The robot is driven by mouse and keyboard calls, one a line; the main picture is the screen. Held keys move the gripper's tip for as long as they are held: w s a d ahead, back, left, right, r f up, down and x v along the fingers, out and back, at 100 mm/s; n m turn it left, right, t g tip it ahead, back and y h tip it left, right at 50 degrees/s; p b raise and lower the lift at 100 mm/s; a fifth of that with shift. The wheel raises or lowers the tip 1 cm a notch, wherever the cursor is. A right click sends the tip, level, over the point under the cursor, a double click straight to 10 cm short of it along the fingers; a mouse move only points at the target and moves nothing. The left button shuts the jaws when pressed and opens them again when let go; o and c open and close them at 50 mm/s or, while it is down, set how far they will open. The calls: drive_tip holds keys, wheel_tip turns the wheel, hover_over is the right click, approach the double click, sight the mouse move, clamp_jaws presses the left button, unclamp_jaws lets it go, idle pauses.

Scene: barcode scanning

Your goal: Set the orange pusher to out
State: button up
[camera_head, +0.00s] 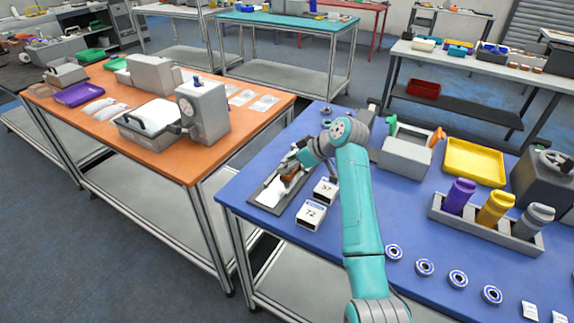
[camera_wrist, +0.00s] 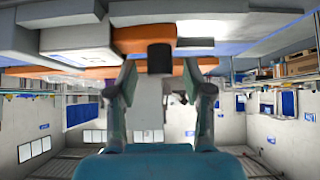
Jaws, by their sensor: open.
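An orange piece (camera_head: 438,134), which looks like the orange pusher, sticks up at the right side of a grey box (camera_head: 405,158) on the blue table. A green piece (camera_head: 391,125) stands at the box's left side. My gripper (camera_head: 290,167) is well to the left of that box, low over a dark tray, beside a brown-orange object (camera_head: 291,175). In the wrist view, my gripper's two fingers (camera_wrist: 160,86) are apart. A brown-orange bar (camera_wrist: 145,38) with a black end shows beyond and between them. Whether the fingers touch it is unclear.
Two white numbered boxes, the 37 box (camera_head: 325,190) and the 72 box (camera_head: 311,214), stand near the dark tray (camera_head: 263,199). A yellow tray (camera_head: 474,162) and a bottle rack (camera_head: 483,228) are at the right. Several round discs lie in front. The orange table (camera_head: 190,170) is left, across a gap.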

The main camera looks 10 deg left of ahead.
drive_tip(key=shift+w+a+f, duration=0.15)
drive_tip(key=shift+a+f, duration=0.2)
drive_tip(key=shift+f, duration=0.05)
clamp_jaws()
